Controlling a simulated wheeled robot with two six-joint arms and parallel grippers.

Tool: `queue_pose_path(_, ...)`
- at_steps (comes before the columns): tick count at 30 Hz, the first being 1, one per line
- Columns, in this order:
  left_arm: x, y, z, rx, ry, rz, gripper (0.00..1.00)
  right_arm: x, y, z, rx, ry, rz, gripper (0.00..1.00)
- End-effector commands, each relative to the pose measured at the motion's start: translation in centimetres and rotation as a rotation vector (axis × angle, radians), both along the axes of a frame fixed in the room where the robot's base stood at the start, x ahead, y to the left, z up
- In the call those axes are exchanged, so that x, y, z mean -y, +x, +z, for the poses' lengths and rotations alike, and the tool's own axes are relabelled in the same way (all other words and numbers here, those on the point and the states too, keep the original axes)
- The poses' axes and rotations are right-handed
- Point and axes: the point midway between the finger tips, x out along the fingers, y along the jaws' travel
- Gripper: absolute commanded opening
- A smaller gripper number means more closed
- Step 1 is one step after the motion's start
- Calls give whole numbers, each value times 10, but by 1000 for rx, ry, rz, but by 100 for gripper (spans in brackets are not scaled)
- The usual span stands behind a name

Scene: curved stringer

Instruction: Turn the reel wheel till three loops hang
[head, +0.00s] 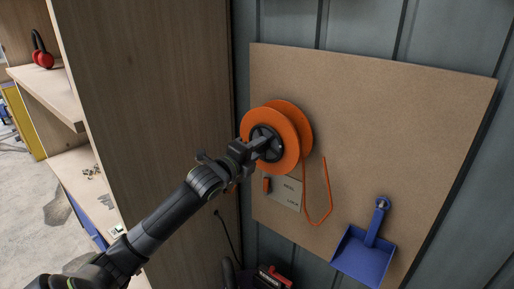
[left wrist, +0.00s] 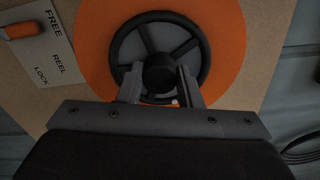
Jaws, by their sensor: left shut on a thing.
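The orange reel (head: 298,119) is mounted on a brown board. A black spoked wheel with a central knob sits on its face; the wheel (left wrist: 205,58) and knob (left wrist: 158,73) show in the left wrist view. My left gripper (head: 262,147) is at the wheel, its two fingers on either side of the knob, shut on the wheel's middle. The fingers hide part of the lower rim. An orange cord (head: 329,190) hangs below right of the reel in one visible loop. My right gripper is in neither view.
A grey plate (head: 288,193) reading FREE, REEL, LOCK, with an orange lever (left wrist: 26,30), is below the reel. A blue dustpan (head: 363,255) hangs at lower right. A wooden cabinet side (head: 150,90) stands close on the left. The board's upper right is clear.

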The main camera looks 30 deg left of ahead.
Motion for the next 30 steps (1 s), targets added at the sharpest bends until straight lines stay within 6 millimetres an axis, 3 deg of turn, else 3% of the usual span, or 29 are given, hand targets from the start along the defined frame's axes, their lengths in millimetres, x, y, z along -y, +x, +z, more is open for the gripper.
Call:
queue_pose_path(18, 0, 0, 1, -46, -575, 1, 9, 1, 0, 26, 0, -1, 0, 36)
queue_pose_path(30, 0, 0, -1, -66, -822, 2, 9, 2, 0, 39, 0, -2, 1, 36)
